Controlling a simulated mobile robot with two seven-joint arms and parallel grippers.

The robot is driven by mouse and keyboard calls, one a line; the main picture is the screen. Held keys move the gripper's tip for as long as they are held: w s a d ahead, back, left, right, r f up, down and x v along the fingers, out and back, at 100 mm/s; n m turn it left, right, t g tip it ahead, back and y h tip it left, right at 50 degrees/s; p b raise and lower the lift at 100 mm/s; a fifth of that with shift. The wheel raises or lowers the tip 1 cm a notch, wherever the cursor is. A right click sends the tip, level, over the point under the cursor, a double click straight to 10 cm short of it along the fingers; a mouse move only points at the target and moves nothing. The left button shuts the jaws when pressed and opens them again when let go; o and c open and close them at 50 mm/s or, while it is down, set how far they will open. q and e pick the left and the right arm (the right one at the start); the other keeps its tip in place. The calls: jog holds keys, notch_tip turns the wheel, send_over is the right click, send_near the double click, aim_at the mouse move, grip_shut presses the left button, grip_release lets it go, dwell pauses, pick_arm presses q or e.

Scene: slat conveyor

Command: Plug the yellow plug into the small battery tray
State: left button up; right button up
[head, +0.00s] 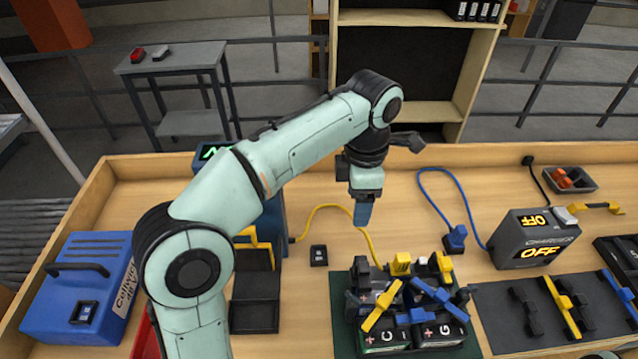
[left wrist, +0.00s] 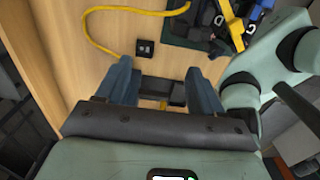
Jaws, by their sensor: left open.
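The yellow plug (head: 401,264) is at the back edge of the battery cluster, where the yellow cable (head: 322,207) ends. I cannot tell whether it is seated in anything. The small battery tray appears to be the dark green base (head: 470,349) holding dark batteries with yellow and blue bars. My left gripper (head: 363,214) hangs over the table behind and left of the cluster, fingers down. In the left wrist view its two blue fingers (left wrist: 162,85) are apart with nothing clearly held. The yellow cable (left wrist: 92,38) lies beyond them. My right gripper is out of view.
A blue plug (head: 455,239) on a blue cable lies right of the gripper. A charger box reading OFF (head: 535,239) stands at right. A small black switch (head: 318,255) and open black box (head: 254,313) are left. A blue case (head: 80,290) stands far left.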

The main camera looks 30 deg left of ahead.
pick_arm(q)
jog(key=s+a+m+b, duration=0.1)
jog(key=a+m, duration=0.6)
jog(key=m, duration=0.7)
jog(key=shift+a+r+b, duration=0.35)
jog(key=shift+b, duration=0.15)
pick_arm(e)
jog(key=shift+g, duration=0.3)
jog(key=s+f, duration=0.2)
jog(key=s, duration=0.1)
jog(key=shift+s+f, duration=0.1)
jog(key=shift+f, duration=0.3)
pick_arm(q)
jog(key=shift+s, duration=0.1)
